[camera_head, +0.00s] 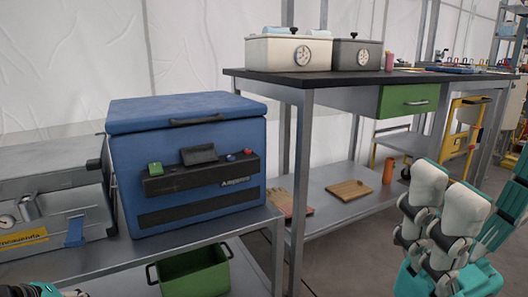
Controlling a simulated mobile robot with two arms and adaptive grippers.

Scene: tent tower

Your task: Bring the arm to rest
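My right gripper (449,192), white and teal with black joints, stands at the lower right in the head view. Its two thick white fingers point upward, side by side. From this angle I cannot tell the gap between them. I see nothing held in it. It is in front of the workbench, with floor behind it. Of my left arm, only a small teal and black part (42,290) shows at the bottom left corner. Whether its fingers are open or shut is hidden.
A blue cooler-like box (190,160) stands on a metal table (130,262), beside a grey case (50,185) with a gauge. A green bin (195,272) is below. A dark-topped workbench (330,82) carries a white box (288,52) and a grey box (357,53).

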